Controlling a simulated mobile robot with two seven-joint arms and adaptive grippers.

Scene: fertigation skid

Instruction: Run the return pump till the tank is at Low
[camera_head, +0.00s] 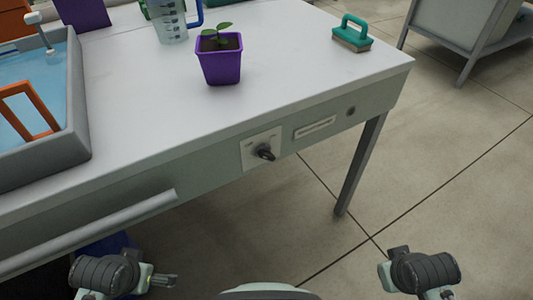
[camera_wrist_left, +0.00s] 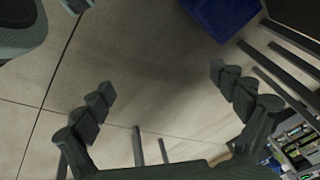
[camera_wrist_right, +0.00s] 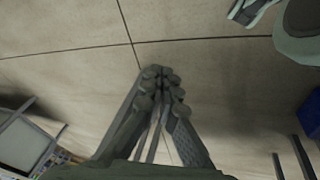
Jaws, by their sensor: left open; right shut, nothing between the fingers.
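A grey-walled tank (camera_head: 79,122) with blue water stands at the left of the bench top, cut off by the picture edge. No level mark on it can be read. A black rotary knob (camera_head: 266,153) sits on a pale plate (camera_head: 248,157) on the bench's front panel; its small lettering is too blurred to read. My left gripper is low in front of the bench in the head view; in the left wrist view (camera_wrist_left: 160,80) its fingers are spread and empty. My right gripper is shut and empty in the right wrist view (camera_wrist_right: 158,72), over the floor.
A purple pot with a seedling (camera_head: 219,66), a measuring jug (camera_head: 168,22) and a teal-handled brush (camera_head: 352,37) stand on the bench top. An orange frame (camera_head: 12,92) is at the tank. A rail (camera_head: 100,232) runs along the bench front at left.

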